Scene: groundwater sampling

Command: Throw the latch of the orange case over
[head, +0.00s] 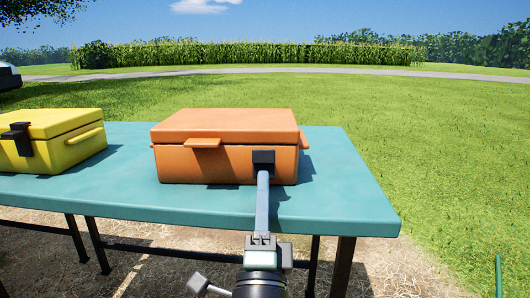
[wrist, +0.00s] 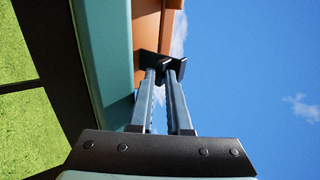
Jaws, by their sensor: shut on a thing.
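The orange case (head: 225,155) stands on the teal table with its lid down. Its black latch (head: 263,158) is at the right of the front face, near the lid seam, and partly hidden by my gripper. My gripper (head: 263,177) reaches straight in from the front and its fingertips are shut on the latch. In the wrist view, turned on its side, my gripper (wrist: 166,70) has its two long fingers at the black latch (wrist: 152,60), against the orange case (wrist: 147,30). A thin gap shows between the fingers.
A yellow case (head: 60,140) with a black latch stands to the left on the teal table (head: 345,195). An orange tab (head: 202,143) juts from the orange case's front, left of the latch. The tabletop right of the case is bare. Grass lies beyond.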

